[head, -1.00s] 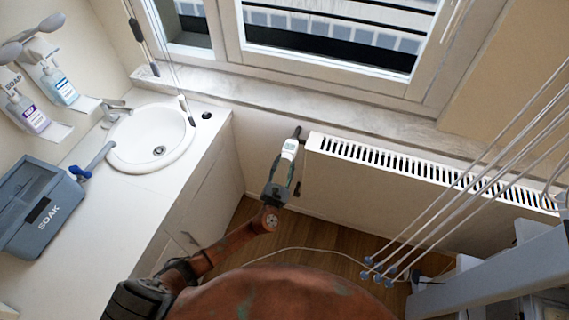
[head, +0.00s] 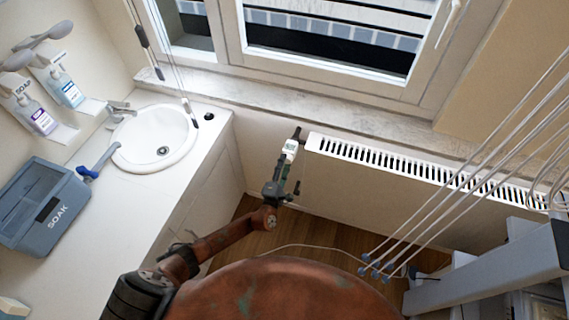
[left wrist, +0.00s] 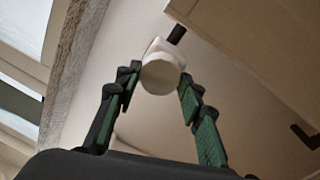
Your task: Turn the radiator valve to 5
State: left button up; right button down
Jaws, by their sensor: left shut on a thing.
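The radiator valve (head: 291,146) is a small white knob at the left end of the radiator (head: 385,185). In the left wrist view the white round valve head (left wrist: 161,75) sits between two dark fingers with green pads. My left gripper (head: 286,160) reaches up to the valve from below in the head view and is shut on it; its fingertips also show in the left wrist view (left wrist: 158,88). The numbers on the valve are too small to read. My right gripper is not in view.
A white sink (head: 155,138) and a blue-grey SOAK bin (head: 45,212) are on the counter at left. The windowsill (head: 300,115) runs above the radiator. Several thin pale rods (head: 470,170) cross at right. A thin cable lies on the wooden floor.

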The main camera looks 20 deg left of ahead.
pick_arm(q)
jog(key=shift+a+m, duration=0.1)
jog(key=shift+m, duration=0.6)
jog(key=shift+f+m, duration=0.1)
jog(key=shift+m, duration=0.2)
jog(key=o, duration=1.2)
jog(key=shift+c, duration=0.2)
jog(key=s, duration=1.2)
jog(key=shift+f, duration=0.35)
jog(key=shift+a, duration=0.1)
